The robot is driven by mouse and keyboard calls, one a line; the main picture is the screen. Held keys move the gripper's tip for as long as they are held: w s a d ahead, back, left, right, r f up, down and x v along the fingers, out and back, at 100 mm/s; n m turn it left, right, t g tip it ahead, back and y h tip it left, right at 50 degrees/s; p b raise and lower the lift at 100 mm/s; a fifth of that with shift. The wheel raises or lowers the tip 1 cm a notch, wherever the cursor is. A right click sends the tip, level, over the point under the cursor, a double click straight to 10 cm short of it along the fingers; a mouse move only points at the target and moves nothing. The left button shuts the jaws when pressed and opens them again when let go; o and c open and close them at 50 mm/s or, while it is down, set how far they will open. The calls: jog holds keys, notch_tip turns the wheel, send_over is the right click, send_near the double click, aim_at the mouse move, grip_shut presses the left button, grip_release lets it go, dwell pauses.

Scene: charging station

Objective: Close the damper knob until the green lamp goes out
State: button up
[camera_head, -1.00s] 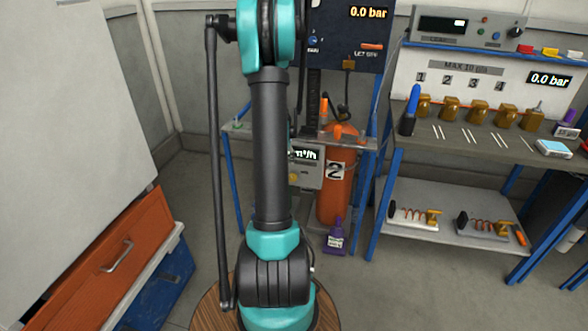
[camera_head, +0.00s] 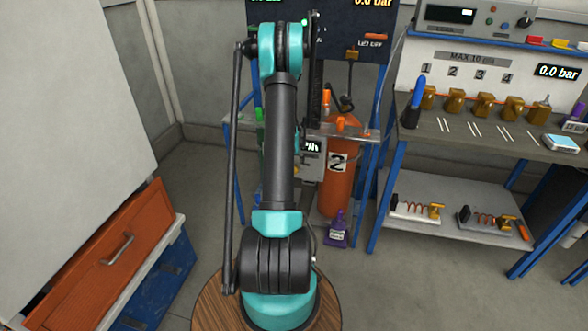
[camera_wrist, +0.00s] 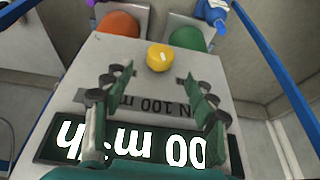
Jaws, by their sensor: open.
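A yellow round knob (camera_wrist: 160,57) with a white mark sits on the face of a grey box (camera_wrist: 155,80), which appears upside down in the wrist view. Below it are a partly covered dark label and a lit display (camera_wrist: 130,142) reading 00 with a flow unit. My gripper (camera_wrist: 157,87) is open and empty, its two fingers spread over the box face, with the knob beyond the fingertips and between their lines. In the head view the box (camera_head: 312,165) is mostly hidden behind my arm, and the gripper is hidden.
An orange cylinder (camera_head: 340,188) marked 2 stands right beside the box; a green cylinder (camera_wrist: 187,37) is on its other side. Blue posts (camera_wrist: 262,45) flank the box. A workbench (camera_head: 455,140) with brass parts is at right, an orange drawer (camera_head: 105,255) at left.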

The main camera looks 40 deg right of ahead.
jog(key=shift+x, duration=3.45)
jog(key=shift+c, duration=0.3)
jog(key=c, duration=1.1)
jog(key=shift+w+a+g+h, duration=0.15)
jog(key=shift+a+g+h, duration=0.05)
jog(key=shift+g+h, duration=0.25)
jog(key=shift+n+g+h, duration=0.3)
jog(key=shift+g+h, duration=0.25)
jog(key=shift+g, duration=0.1)
jog(key=o, duration=1.2)
jog(key=shift+c, duration=0.2)
